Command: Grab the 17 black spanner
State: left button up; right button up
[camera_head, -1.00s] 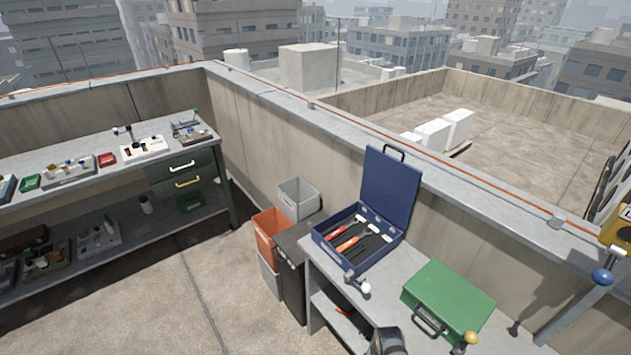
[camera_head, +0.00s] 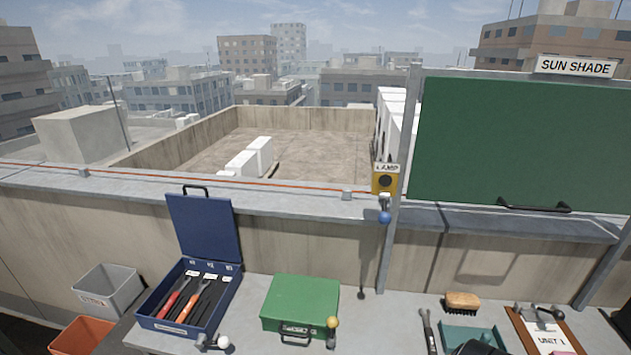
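An open blue toolbox (camera_head: 160,325) stands at the left end of the bench, its lid raised at the back. Inside lie a red-handled tool (camera_head: 173,298), an orange-handled tool (camera_head: 188,306) and a black-handled tool (camera_head: 201,299), side by side. The black one is the rightmost of them that I can make out. White tags sit at their far ends; their numbers are too small to read, so I cannot tell which is 17.
A closed green case (camera_head: 301,300) stands right of the toolbox. A white-knobbed lever (camera_head: 222,342) and a yellow-knobbed lever (camera_head: 332,322) are at the bench front. Right are a brush (camera_head: 462,302), a teal tray (camera_head: 456,335) and a clipboard (camera_head: 545,335). A grey bin (camera_head: 110,292) stands left.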

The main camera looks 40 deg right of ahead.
aim_at(430, 338)
jog(key=z, duration=2.35)
